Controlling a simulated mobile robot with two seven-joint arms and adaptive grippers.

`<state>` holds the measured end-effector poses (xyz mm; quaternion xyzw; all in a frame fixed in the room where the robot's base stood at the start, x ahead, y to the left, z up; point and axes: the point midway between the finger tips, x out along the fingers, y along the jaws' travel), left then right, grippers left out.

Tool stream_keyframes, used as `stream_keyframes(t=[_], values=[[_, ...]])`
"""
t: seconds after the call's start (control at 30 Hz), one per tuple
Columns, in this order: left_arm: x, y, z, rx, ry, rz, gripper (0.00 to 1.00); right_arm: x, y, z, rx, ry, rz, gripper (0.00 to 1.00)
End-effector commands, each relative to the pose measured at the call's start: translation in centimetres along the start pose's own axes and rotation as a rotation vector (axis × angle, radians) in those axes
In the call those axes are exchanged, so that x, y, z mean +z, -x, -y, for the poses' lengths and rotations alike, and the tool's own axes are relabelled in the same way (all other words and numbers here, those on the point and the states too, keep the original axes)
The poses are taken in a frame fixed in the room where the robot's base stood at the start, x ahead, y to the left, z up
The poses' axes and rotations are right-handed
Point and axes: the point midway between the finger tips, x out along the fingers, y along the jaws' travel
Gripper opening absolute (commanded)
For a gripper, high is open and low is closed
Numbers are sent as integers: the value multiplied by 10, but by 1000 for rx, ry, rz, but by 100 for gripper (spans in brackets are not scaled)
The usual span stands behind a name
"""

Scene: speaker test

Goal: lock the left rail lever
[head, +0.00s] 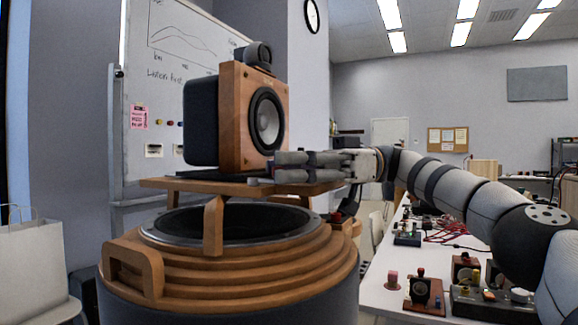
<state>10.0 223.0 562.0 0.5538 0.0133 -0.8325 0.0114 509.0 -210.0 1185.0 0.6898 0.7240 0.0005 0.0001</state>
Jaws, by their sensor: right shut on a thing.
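A wooden speaker (240,115) with a round dark cone stands on a flat wooden platform (180,184) above a large ringed wooden drum (230,275). My right gripper (280,166) reaches in from the right, low in front of the speaker and just above the platform. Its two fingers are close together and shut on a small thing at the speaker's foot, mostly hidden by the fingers. A dark flat piece (254,180) shows just left of the fingertips. It may be part of the rail lever; I cannot tell for sure. My left gripper is out of view.
A long white bench (385,290) at the right holds several small devices and red cables. A whiteboard (150,90) stands behind the speaker. A white bag (35,265) is at the far left. A wooden upright (213,226) rises at the platform's front.

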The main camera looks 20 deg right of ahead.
Motion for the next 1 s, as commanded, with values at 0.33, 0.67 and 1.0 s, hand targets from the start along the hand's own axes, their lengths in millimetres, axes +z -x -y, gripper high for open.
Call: stream_keyframes(t=[0.33, 0.67, 1.0], values=[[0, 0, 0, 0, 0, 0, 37, 0, -1, 0, -1, -1, 0, 28], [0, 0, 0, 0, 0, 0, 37, 0, 0, 0, 0, 0, 0, 35], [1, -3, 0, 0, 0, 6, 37, 0, -1, 3, 47, 0, -1, 35]])
